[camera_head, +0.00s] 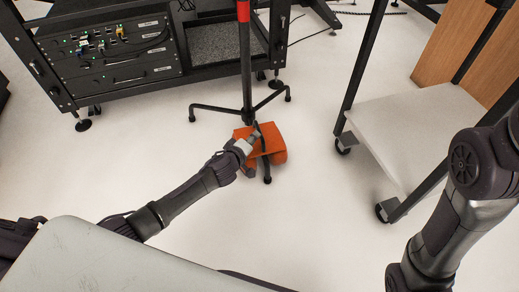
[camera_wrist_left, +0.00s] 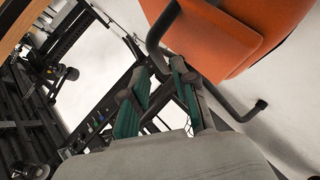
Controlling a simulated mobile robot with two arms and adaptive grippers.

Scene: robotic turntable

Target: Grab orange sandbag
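The orange sandbag (camera_head: 274,139) hangs low over the legs of a black tripod stand (camera_head: 246,103) near the middle of the head view. Its orange panels (camera_wrist_left: 225,38) fill the upper right of the left wrist view. My left gripper (camera_head: 249,141) is at the sandbag's left side and covers part of it. In the left wrist view its green-padded fingers (camera_wrist_left: 156,88) are apart, with no orange between them. The bag lies beyond the right finger; whether they touch is unclear. A dark bent stand leg (camera_wrist_left: 235,113) runs close by that finger. My right gripper is outside the view.
A black equipment rack (camera_head: 120,62) stands behind on the left. A wheeled cart with a white shelf (camera_head: 395,125) stands on the right, near my right arm. The pale floor (camera_head: 290,215) in front of the sandbag is clear.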

